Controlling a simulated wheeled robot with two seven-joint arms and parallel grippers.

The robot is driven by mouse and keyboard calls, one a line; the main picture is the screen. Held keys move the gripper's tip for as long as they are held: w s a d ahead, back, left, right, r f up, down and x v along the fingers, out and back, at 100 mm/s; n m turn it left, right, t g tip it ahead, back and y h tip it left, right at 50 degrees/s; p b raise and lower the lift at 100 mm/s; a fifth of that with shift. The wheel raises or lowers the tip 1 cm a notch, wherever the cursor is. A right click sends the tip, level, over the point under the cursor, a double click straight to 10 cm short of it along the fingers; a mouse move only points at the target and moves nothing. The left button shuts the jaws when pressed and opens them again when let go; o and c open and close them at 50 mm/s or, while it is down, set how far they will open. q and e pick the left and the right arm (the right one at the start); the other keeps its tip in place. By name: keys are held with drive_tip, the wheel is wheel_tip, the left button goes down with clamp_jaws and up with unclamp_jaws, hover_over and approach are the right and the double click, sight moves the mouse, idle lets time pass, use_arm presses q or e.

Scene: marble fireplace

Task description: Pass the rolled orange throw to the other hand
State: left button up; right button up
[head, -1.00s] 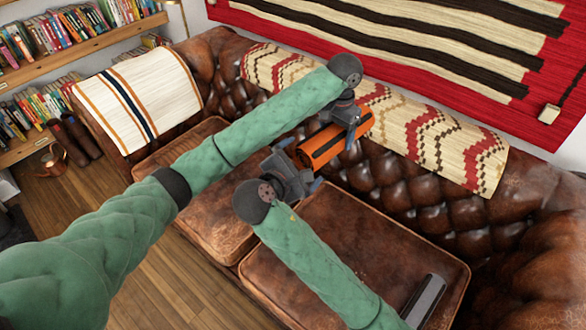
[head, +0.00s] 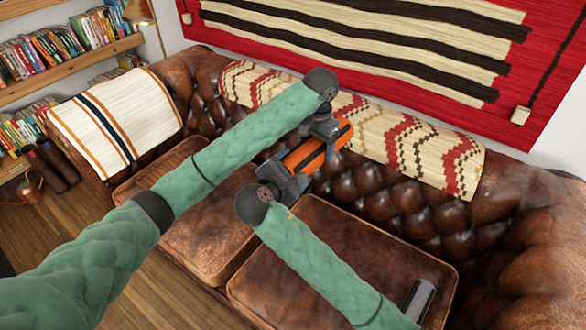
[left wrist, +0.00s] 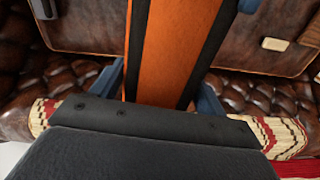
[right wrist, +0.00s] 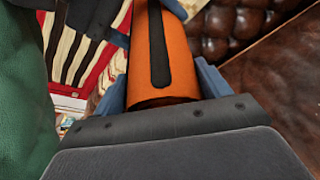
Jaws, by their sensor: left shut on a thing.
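The rolled orange throw (head: 306,157) with dark stripes is held above the sofa seat. My left gripper (head: 330,137) is shut on its upper right part. In the left wrist view the throw (left wrist: 168,50) runs between the two blue fingers. My right gripper (head: 287,170) is at the throw's lower left end. In the right wrist view its fingers stand on both sides of that end of the throw (right wrist: 165,80). Whether they press on it is not clear.
The brown leather sofa (head: 345,245) lies below, its tufted back (head: 405,205) close behind the throw. A patterned blanket (head: 410,145) drapes over the back. A striped cloth (head: 115,115) covers the left arm. A striped red hanging (head: 410,50) is on the wall.

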drive_tip(key=c, duration=0.4)
use_arm(q)
drive_tip(key=o, duration=1.2)
use_arm(e)
drive_tip(key=shift+c, duration=0.3)
use_arm(q)
drive_tip(key=shift+r, duration=0.1)
